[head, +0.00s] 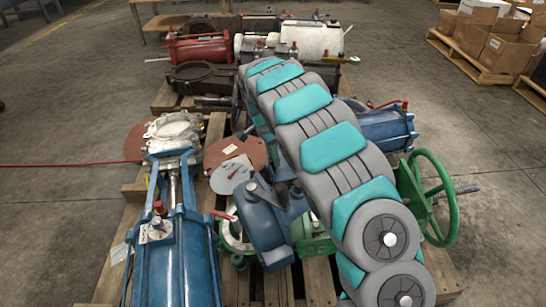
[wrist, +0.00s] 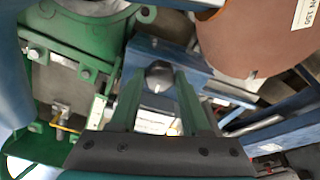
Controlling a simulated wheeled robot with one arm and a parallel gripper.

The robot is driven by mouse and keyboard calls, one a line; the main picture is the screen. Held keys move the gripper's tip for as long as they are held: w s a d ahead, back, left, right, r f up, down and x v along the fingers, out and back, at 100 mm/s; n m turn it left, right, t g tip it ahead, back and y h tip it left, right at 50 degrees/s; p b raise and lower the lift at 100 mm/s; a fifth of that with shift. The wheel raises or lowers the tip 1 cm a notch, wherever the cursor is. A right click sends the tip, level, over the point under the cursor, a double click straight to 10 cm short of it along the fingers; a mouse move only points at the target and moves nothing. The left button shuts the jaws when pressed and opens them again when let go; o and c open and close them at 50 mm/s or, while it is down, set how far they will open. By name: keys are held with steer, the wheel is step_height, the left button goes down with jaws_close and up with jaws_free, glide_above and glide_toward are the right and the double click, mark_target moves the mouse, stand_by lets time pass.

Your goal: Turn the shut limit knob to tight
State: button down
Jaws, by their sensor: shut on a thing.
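In the wrist view a dark faceted knob (wrist: 158,76) with a light spot on its face sits at a blue housing (wrist: 190,62). My gripper (wrist: 159,84) has its two fingers on either side of the knob, shut on it. The knob's markings are not readable. In the head view my grey and teal arm hides my gripper and the knob.
A blue cylinder actuator (head: 178,262) lies on the pallet at the left. A green handwheel (head: 438,198) stands right of my arm. Brown flange covers (head: 236,150) lie behind the dial. Red and white valve bodies fill the back. Boxes (head: 500,48) stand on a pallet far right.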

steer(key=shift+m, duration=0.3)
steer(key=shift+c, duration=1.9)
jaws_free()
steer(key=r, duration=0.2)
steer(key=a+r, duration=0.1)
steer(key=r, duration=0.4)
steer(key=shift+s+a+r+p, duration=0.1)
steer(key=shift+a+r+p, duration=0.05)
steer(key=shift+r+p, duration=0.2)
